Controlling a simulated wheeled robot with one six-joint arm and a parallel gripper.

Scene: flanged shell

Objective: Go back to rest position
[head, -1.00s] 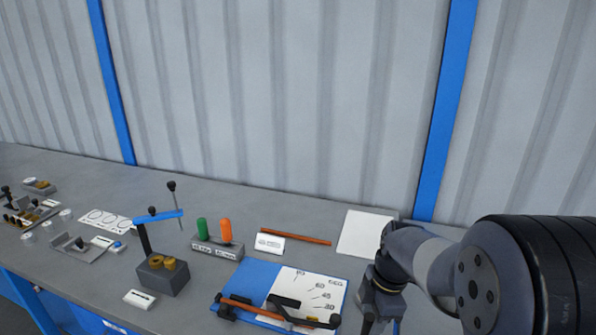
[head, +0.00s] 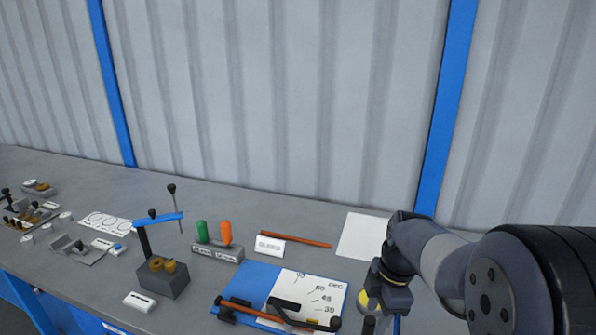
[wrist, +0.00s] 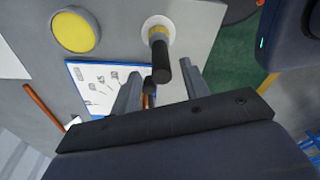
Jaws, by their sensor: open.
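My gripper (head: 388,298) is at the lower right of the head view, above the bench beside the blue board. In the wrist view my gripper (wrist: 160,75) has its two grey fingers apart. The contact between the fingers and the black handle cannot be told.
A blue board (head: 255,275) with an angle sheet and a brown-handled bar lies left of my gripper. Farther left are a block with green and orange handles (head: 217,245) and a dark stand with a blue arm (head: 162,270). White paper (head: 362,235) lies behind.

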